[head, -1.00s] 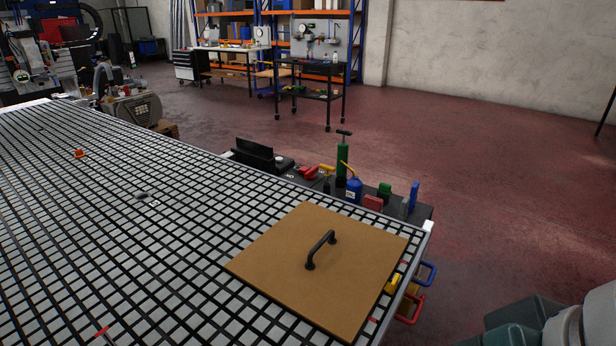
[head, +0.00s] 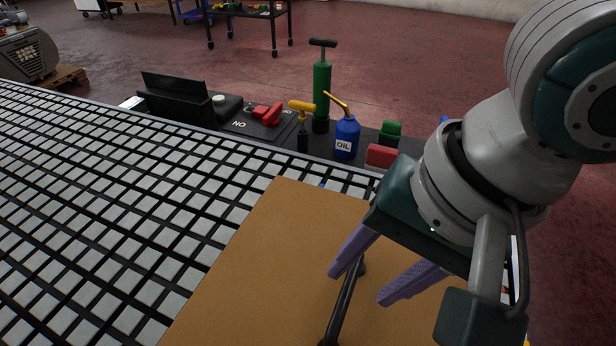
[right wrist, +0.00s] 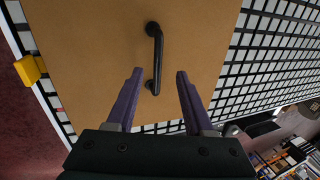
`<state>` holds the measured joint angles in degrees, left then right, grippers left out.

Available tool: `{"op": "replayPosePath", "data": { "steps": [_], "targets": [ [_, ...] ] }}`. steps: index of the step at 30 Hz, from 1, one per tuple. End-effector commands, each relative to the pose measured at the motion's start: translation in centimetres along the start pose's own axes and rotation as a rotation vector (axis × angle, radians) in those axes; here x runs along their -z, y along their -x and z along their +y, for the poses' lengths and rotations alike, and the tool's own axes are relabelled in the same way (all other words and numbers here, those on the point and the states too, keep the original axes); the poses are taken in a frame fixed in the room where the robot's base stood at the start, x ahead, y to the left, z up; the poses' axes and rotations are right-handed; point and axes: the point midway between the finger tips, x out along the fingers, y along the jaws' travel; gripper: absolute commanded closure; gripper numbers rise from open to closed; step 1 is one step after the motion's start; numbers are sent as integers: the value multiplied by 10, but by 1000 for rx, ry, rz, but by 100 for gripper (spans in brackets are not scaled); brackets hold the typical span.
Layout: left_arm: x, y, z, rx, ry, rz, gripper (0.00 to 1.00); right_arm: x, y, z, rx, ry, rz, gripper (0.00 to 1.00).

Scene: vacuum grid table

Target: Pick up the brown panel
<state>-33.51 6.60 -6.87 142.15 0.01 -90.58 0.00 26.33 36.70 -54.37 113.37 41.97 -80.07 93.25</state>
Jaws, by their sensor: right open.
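The brown panel (head: 250,260) lies flat on the gridded table top (head: 110,190), near its edge. It carries a black bar handle (head: 343,303), which also shows in the right wrist view (right wrist: 157,55). My right gripper (head: 365,287) is open and empty. Its purple fingers are spread above the panel at the handle's far end. In the right wrist view the fingertips (right wrist: 160,73) are on either side of the handle's near end; I cannot tell how high above it they are. My left gripper is out of view.
Beyond the table edge stand a green pump (head: 321,90), a blue oil can (head: 346,136), a yellow-handled tool (head: 302,115), a red switch (head: 267,112) and a red block (head: 381,155). The grid left of the panel is clear.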

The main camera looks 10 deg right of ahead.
Motion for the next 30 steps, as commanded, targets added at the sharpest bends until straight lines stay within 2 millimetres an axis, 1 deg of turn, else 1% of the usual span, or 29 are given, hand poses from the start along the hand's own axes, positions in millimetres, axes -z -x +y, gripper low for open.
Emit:
{"op": "replayPosePath", "data": {
  "steps": [5, 9, 12, 15, 22, 30],
  "targets": [
    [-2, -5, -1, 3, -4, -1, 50, 4, -17, 2, -1, 1, 3, 48],
    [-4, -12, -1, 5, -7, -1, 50, 11, -39, 6, -2, 1, 3, 48],
    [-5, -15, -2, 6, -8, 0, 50, 11, -53, 5, 0, 2, 2, 48],
    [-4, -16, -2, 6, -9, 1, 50, 11, -59, 5, 0, 3, 3, 48],
    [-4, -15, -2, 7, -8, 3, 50, 11, -59, 5, 1, 4, 3, 48],
    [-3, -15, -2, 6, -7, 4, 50, 11, -59, 5, 1, 3, 3, 78]
  ]
}}
